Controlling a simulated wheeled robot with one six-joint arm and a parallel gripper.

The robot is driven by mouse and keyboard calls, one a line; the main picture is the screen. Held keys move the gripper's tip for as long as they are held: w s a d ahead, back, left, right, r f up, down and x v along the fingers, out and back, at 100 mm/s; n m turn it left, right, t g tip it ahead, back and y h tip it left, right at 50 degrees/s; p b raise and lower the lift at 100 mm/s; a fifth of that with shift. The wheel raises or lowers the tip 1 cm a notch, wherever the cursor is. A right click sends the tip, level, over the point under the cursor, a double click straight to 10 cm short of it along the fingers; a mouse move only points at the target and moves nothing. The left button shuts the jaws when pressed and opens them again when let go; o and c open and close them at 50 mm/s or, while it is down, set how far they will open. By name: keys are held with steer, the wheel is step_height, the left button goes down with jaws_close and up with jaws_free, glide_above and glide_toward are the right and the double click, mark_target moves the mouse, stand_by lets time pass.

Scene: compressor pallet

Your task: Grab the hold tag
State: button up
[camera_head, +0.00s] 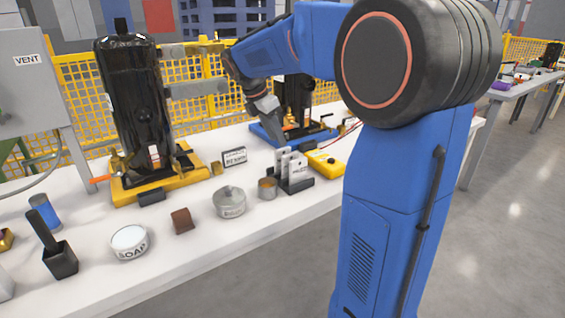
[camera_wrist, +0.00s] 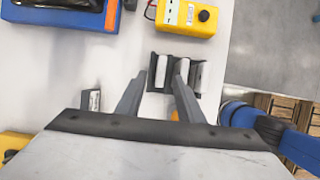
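White tags (camera_head: 297,169) stand upright in a black rack (camera_head: 293,185) on the white table, in front of the yellow box. Their print is too small to read surely, so I cannot tell which is the hold tag. In the wrist view, white tags (camera_wrist: 195,76) show from above in the black rack (camera_wrist: 171,63). The right finger overlaps part of the rack in the picture. In the head view, my gripper (camera_head: 267,112) points downward, above and behind the rack.
A yellow box (camera_head: 325,164) with a black knob stands behind the rack. A small printed sign (camera_head: 235,157), a tan cup (camera_head: 267,188) and a metal bowl (camera_head: 230,202) are nearby. A black compressor (camera_head: 135,100) on a yellow base stands left; another on a blue base stands behind.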

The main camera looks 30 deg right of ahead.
mark_target(281, 149)
steer(key=shift+x, duration=2.25)
steer(key=shift+s, duration=0.15)
jaws_close()
steer(key=shift+r, duration=0.1)
